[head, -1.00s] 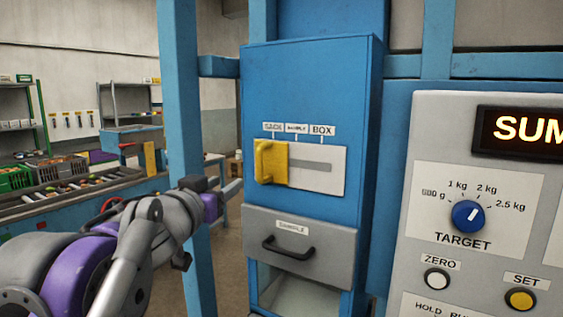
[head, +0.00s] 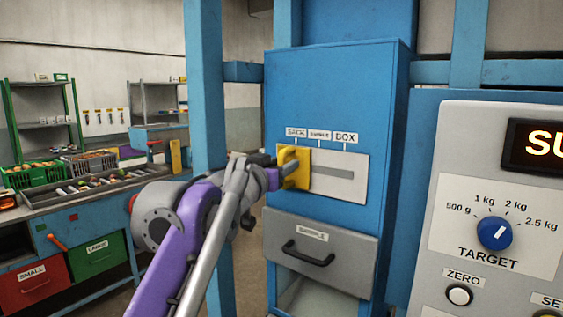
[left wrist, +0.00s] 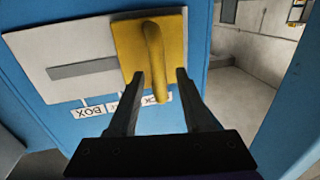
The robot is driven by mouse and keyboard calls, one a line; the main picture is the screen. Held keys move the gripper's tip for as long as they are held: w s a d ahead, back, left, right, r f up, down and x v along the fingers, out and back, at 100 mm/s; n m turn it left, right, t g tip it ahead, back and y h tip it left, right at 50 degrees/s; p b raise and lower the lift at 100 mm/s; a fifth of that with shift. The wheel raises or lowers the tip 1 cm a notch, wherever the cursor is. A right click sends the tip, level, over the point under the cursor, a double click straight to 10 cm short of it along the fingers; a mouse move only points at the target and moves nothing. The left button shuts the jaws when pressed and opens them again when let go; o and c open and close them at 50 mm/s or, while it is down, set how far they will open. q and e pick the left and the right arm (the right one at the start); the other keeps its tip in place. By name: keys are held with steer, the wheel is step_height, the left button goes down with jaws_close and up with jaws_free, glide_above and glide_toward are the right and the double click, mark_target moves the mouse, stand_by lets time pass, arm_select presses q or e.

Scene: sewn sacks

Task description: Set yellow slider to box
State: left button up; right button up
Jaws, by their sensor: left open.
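The yellow slider (head: 302,167) sits at the left end of its slot on a white plate (head: 354,176), under the SACK label (head: 296,132). The SAMPLE label is in the middle and the BOX label (head: 345,138) at the right. My left gripper (head: 285,171) is at the slider's handle. In the left wrist view, which is turned over, the open fingers (left wrist: 160,78) stand on either side of the yellow handle (left wrist: 154,50), with gaps visible beside it. Whether the fingers touch the handle cannot be told. My right gripper is not in view.
A grey SAMPLE drawer (head: 320,248) with a black handle is below the slider. A blue post (head: 205,80) stands left of the cabinet. A grey control panel (head: 460,225) with a blue TARGET knob (head: 494,233) is at the right.

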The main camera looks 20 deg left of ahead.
arm_select(q)
steer(key=shift+w, duration=0.15)
jaws_close()
stand_by(1.4)
